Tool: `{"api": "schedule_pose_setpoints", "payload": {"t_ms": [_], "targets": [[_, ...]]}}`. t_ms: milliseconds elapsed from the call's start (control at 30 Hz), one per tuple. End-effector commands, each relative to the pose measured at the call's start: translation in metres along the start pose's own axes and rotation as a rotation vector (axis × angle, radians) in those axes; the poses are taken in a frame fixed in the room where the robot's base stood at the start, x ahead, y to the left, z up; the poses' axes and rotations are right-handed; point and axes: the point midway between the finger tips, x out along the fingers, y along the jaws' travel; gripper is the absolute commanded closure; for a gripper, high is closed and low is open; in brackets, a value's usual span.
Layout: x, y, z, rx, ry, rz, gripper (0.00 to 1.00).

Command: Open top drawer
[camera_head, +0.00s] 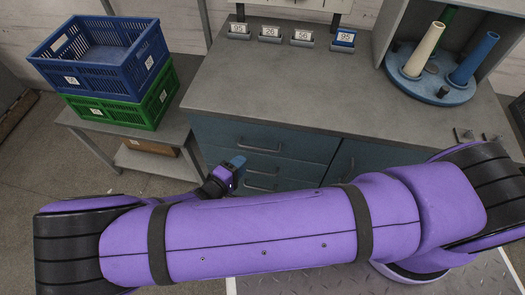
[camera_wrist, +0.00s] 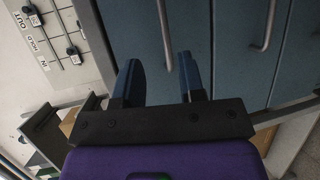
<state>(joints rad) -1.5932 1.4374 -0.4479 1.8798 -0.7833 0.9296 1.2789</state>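The top drawer (camera_head: 215,132) is the blue-grey front just under the grey worktop in the head view. Its bar handle (camera_head: 258,149) shows to the right of my gripper (camera_head: 234,166). In the wrist view, the picture is turned, and the top drawer (camera_wrist: 200,30) runs upright with its handle (camera_wrist: 164,30). My gripper (camera_wrist: 158,60) has its two blue fingers apart with nothing held. The handle's near end appears in the gap between the fingertips; I cannot tell how far beyond them it is. The drawer looks shut.
Lower drawer handles (camera_head: 262,172) sit below; one also shows in the wrist view (camera_wrist: 264,25). Blue (camera_head: 100,55) and green (camera_head: 150,112) crates stand on a side table at left.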

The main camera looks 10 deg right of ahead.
Motion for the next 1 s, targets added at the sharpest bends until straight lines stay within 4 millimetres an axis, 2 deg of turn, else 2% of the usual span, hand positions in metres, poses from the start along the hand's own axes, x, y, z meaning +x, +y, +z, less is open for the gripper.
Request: {"api": "schedule_pose_setpoints", "payload": {"t_ms": [167, 267, 700, 1000], "targets": [[0.003, -0.007, 0.0, -0.002, 0.027, 0.026, 0.63], [0.011, -0.007, 0.0, -0.003, 0.026, 0.027, 0.63], [0.083, -0.005, -0.001, -0.003, 0.025, 0.026, 0.63], [0.107, -0.005, -0.003, -0.003, 0.026, 0.024, 0.63]]}}
